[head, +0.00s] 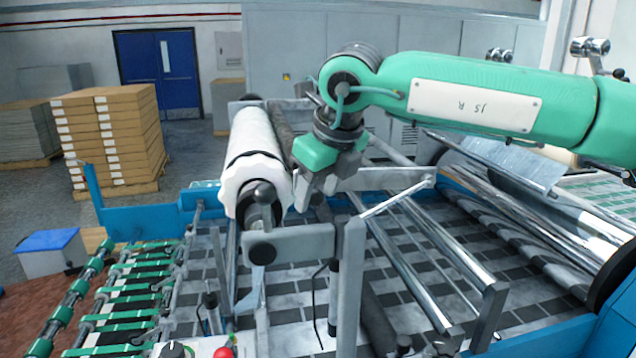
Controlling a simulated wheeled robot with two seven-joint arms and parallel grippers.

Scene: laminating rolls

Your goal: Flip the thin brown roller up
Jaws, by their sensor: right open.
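My right arm reaches in from the right, and its gripper (314,186) points down at the middle of the machine, just right of the white roll (258,150). A dark, grey-brown thin roller (283,133) lies along the right side of the white roll, partly hidden behind my gripper and wrist. It looks like the thin brown roller, though its colour is hard to tell. The gripper is open. Whether its fingers touch the roller or the nearby grey bracket cannot be told. My left gripper is out of view.
A grey bracket and post (347,275) stand in front of the gripper. Shiny metal rollers (412,265) run to the right. A green-wheeled conveyor (125,295) is at the left. Stacked boxes (110,135) stand on the floor behind.

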